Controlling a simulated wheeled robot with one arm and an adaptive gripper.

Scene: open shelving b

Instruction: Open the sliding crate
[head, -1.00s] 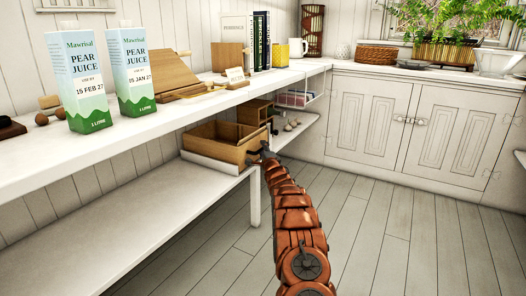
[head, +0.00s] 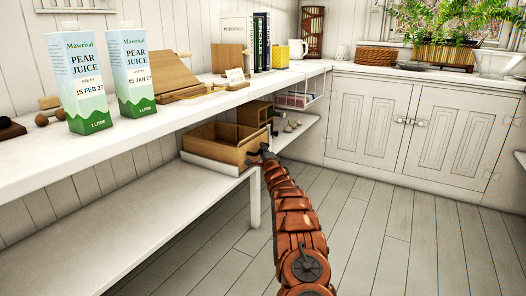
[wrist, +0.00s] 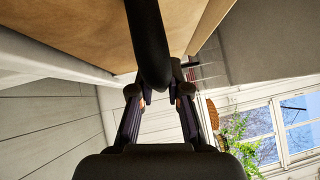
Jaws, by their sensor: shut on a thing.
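The sliding crate (head: 217,150) is a wooden box on the lower shelf, under the counter. It stands pulled out toward the front, and its open top shows an empty-looking inside. My gripper (head: 266,155) is at the crate's front face, at the end of my copper-coloured arm. In the wrist view my gripper (wrist: 160,92) is shut on a dark bar-like handle (wrist: 149,40) in front of the crate's wooden panel (wrist: 75,28). The grip itself is partly hidden in the head view.
The white lower shelf (head: 165,215) runs along the left below the counter (head: 190,108). Two pear juice cartons (head: 82,85) stand on the counter. Another wooden box (head: 255,112) sits behind the crate. The plank floor (head: 380,225) at right is clear.

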